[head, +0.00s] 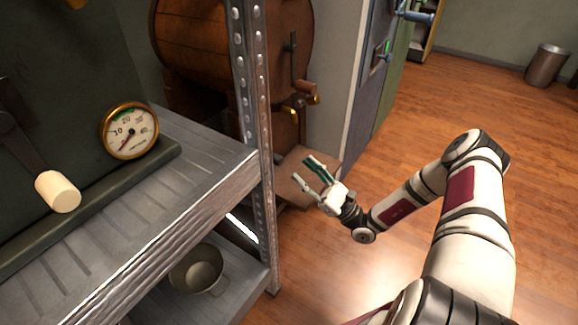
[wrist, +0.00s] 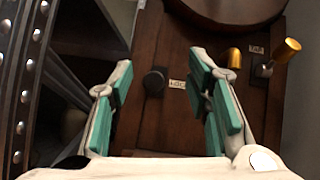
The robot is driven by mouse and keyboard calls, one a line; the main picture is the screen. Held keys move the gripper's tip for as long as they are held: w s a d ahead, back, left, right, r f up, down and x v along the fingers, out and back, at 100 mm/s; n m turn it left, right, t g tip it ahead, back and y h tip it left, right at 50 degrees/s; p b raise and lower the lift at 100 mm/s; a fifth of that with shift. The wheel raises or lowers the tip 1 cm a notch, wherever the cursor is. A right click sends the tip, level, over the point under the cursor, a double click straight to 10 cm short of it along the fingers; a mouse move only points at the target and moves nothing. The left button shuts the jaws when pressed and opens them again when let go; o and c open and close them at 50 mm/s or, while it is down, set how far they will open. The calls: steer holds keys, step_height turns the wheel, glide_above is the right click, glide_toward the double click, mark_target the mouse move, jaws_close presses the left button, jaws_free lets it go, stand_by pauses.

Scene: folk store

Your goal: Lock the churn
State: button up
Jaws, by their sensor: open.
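The churn is a wooden barrel (head: 195,45) with dark end rims on a brown wooden stand, partly hidden behind the shelf post in the head view. In the wrist view, a dark round knob (wrist: 155,81) sits on the stand's wooden panel (wrist: 160,120), beside a small label (wrist: 178,84) that seems to read "LOCK". My gripper (head: 305,169) is open and empty, in front of the stand and right of the shelf post. In the wrist view, the knob appears between my two teal-padded fingers (wrist: 161,70); I see no contact.
Right of the knob are a brass-ended lever (wrist: 290,47) and another brass piece (wrist: 234,58). A metal shelf (head: 150,200) with a riveted post (head: 255,120) stands close at left. A metal pot (head: 197,268) is on its lower level. Open wooden floor (head: 420,120) lies right.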

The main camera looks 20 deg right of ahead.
steer(key=shift+s+d, duration=1.45)
steer(key=shift+s, duration=0.15)
